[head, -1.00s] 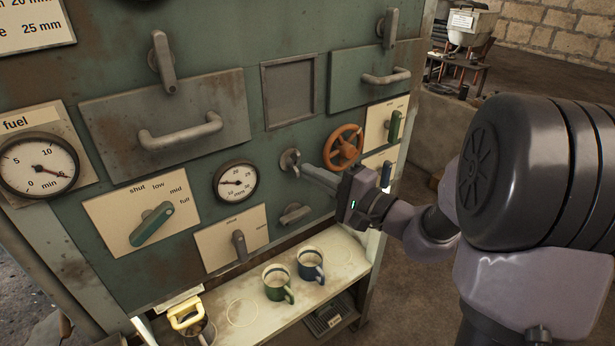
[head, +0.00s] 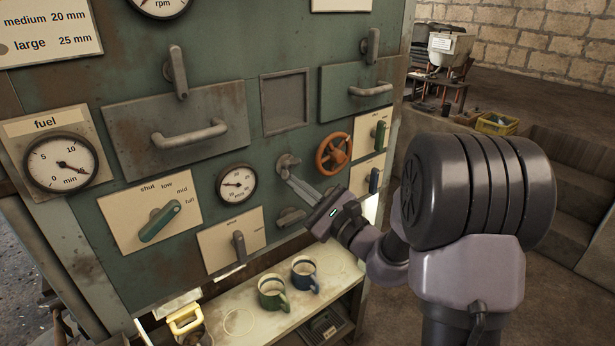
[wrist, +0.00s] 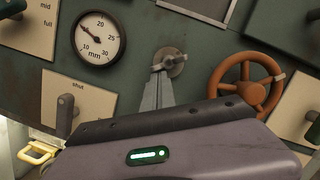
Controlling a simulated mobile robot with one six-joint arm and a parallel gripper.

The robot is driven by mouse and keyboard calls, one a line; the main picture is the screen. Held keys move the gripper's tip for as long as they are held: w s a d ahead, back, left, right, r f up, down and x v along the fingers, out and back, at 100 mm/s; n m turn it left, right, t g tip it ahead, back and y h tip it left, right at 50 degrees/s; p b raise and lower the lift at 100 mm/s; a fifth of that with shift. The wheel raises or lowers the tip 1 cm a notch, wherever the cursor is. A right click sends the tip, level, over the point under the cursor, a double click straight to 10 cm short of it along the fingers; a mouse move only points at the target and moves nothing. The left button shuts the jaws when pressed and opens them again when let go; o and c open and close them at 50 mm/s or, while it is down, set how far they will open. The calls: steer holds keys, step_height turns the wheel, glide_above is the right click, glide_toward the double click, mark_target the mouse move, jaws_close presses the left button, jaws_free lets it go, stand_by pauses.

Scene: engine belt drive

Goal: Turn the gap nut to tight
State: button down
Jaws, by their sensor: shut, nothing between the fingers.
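A round grey metal nut (head: 287,162) with a short lug sits on the green panel, right of the mm gauge (head: 237,184); I read no label on it, so I take it as the gap nut. It also shows in the wrist view (wrist: 172,61). The gauge needle points to the left, at the low-middle part of the scale. My gripper (head: 291,181) is shut and empty, its long fingers reaching up to just below the nut. In the wrist view its tips (wrist: 159,75) overlap the nut's lower left; I cannot tell whether they touch.
An orange handwheel (head: 333,153) is close on the right. A second grey fitting (head: 290,216) lies below the nut. A lever (head: 239,246) is at lower left. Two mugs (head: 304,272) stand on the shelf (head: 340,280) below. Levers on plates line the panel's right edge.

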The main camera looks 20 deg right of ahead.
steer(key=m, duration=0.2)
steer(key=a+m+h+p, duration=0.1)
steer(key=m, duration=0.1)
steer(key=m+t+p, duration=0.1)
steer(key=m, duration=0.1)
steer(key=shift+s+a+r+h, duration=0.15)
steer(key=shift+r+h, duration=0.1)
steer(key=shift+h, duration=0.15)
steer(key=shift+a, duration=0.1)
steer(key=shift+s, duration=0.1)
